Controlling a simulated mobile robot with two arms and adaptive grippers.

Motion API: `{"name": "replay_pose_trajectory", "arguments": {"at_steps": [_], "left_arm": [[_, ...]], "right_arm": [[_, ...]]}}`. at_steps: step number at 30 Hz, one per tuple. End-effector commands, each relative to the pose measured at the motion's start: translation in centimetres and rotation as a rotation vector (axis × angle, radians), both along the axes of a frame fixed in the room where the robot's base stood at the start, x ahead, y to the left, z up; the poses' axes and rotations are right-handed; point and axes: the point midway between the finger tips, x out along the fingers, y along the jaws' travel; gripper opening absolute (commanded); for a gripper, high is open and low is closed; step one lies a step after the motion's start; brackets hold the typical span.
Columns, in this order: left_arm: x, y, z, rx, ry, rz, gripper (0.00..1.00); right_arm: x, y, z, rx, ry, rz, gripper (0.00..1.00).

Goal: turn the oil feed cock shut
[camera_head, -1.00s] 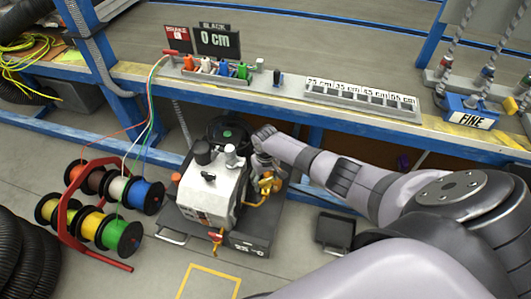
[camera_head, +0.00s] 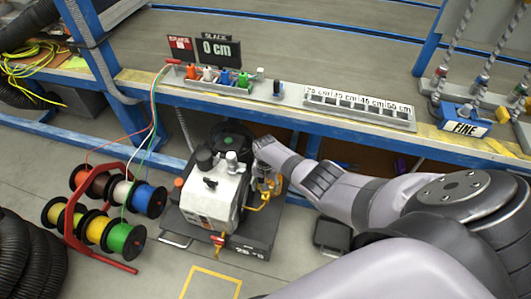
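A white machine (camera_head: 207,195) stands on a dark base plate (camera_head: 258,238) on the floor below the bench. An orange-yellow pipe with fittings (camera_head: 265,197) runs down its right side. A small red handle (camera_head: 218,239) sits on an orange outlet at its front. I cannot tell for certain which fitting is the oil feed cock. My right gripper (camera_head: 264,180) points down beside the machine's right side, close to the orange-yellow fittings. Its fingers are small and partly hidden, so I cannot tell their opening or any contact. My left gripper is out of view.
The bench's blue rail (camera_head: 170,97) runs above and behind the machine. Wire reels (camera_head: 125,238) on a red stand are at left. A dark box (camera_head: 332,235) lies right of the machine. The floor in front is clear around a yellow outline (camera_head: 208,270).

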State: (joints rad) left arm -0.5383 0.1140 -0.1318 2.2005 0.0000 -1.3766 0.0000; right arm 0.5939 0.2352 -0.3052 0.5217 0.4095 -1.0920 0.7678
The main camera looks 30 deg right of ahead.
Motion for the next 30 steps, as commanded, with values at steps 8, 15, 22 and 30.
{"name": "replay_pose_trajectory", "arguments": {"at_steps": [8, 15, 22, 30], "left_arm": [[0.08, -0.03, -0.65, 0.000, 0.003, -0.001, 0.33], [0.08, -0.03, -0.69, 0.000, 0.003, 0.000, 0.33], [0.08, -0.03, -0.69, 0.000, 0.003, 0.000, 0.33], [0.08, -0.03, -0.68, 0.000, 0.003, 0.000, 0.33]], "right_arm": [[0.25, -0.06, 0.16, 0.000, -0.006, -0.046, 0.29], [0.26, -0.10, 0.15, -0.001, -0.006, -0.050, 0.29], [0.24, -0.09, 0.15, -0.001, -0.006, -0.049, 0.63], [0.10, -0.05, 0.06, -0.001, -0.002, -0.048, 0.77]]}}
